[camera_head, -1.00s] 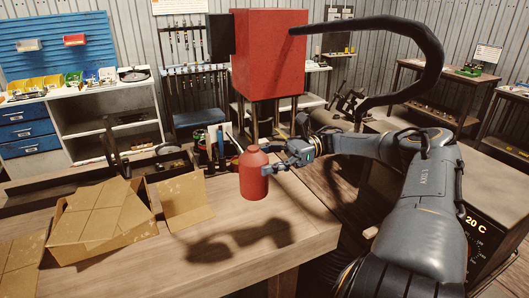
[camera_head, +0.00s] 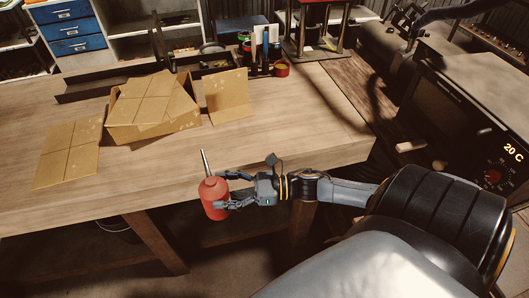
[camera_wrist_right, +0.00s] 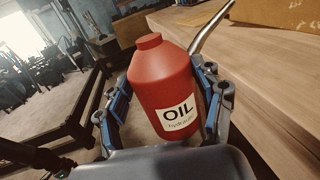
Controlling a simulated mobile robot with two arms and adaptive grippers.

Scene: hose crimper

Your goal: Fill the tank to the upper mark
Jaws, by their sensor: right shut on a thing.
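A red oil bottle (camera_head: 214,199) with a metal spout is in my right gripper (camera_head: 225,190), off the table's front edge. In the right wrist view the bottle (camera_wrist_right: 165,85) shows a white label reading "OIL hydraulic", and the fingers of my right gripper (camera_wrist_right: 165,112) close on it from both sides. The bottle looks roughly upright in the head view. My left gripper is in neither view. The tank and its upper mark cannot be made out in the current views.
The wooden table (camera_head: 285,120) has free room in its middle and right. An open cardboard box (camera_head: 150,125) stands on its left part, with loose cardboard flaps.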

